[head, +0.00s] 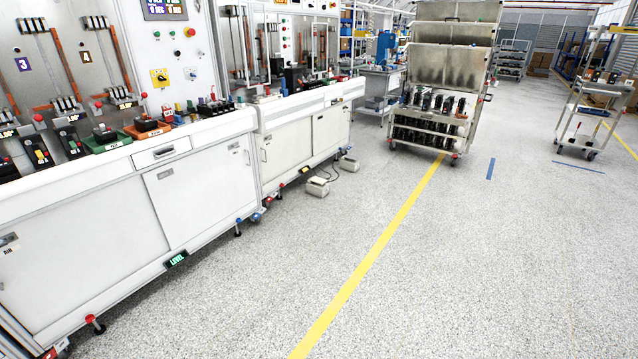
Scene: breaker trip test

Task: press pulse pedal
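Two small beige pedal-like boxes stand on the floor at the foot of the white test benches. The nearer box (317,187) is in the middle of the head view. The farther box (348,164) is a little behind it and to the right. Dark cables lie on the floor by them. No label is readable on either, so I cannot tell which is the pulse pedal. Neither of my grippers is in the head view.
White benches (210,190) with breakers and panels run along the left. A metal rack cart (445,85) stands at the back centre, and a smaller trolley (595,105) at the right. A yellow floor line (375,245) crosses open speckled floor.

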